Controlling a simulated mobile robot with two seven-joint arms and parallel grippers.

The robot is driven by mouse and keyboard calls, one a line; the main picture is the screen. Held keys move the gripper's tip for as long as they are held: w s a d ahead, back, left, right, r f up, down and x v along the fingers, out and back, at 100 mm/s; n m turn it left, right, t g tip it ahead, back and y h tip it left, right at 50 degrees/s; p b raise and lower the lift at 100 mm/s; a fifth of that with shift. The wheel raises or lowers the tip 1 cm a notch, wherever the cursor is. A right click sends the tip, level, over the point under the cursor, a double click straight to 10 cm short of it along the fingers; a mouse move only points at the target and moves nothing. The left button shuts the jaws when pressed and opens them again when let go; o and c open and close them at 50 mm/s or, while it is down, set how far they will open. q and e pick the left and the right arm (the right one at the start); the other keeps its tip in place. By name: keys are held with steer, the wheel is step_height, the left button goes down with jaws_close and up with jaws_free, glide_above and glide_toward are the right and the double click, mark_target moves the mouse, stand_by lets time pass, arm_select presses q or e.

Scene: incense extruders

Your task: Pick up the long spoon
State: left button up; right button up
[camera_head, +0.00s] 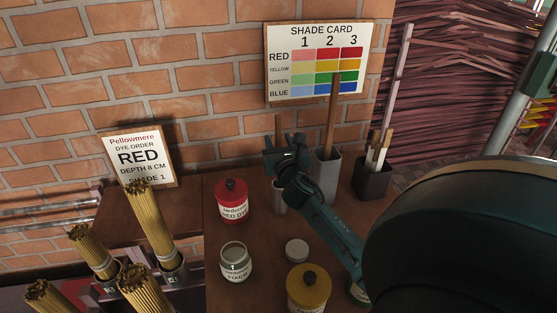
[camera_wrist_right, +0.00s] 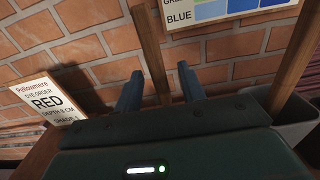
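Two wooden handles stand upright in containers on the brown table; any spoon bowls are hidden. The longer handle, seemingly the long spoon (camera_head: 333,115), rises from a tall grey container (camera_head: 327,178); it also shows at the right of the right wrist view (camera_wrist_right: 293,58). A shorter handle (camera_head: 278,128) stands to its left in a small grey cup (camera_head: 279,198). My right gripper (camera_head: 284,152) is at this shorter handle. In the right wrist view its fingers (camera_wrist_right: 161,88) are apart, with the shorter handle (camera_wrist_right: 150,45) showing between them; contact cannot be told. My left gripper is out of view.
A red dye jar (camera_head: 232,202), a fixer jar (camera_head: 236,262), a yellow-lidded jar (camera_head: 307,288) and a pale disc (camera_head: 297,250) stand nearby. A dark pot (camera_head: 371,183) holds short sticks. Incense bundles (camera_head: 150,220) stand left. A brick wall (camera_head: 200,100) rises close behind.

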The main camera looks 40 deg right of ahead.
steer(key=shift+w+d, duration=0.15)
steer(key=shift+w, duration=0.15)
steer(key=shift+c, duration=0.2)
jaws_close()
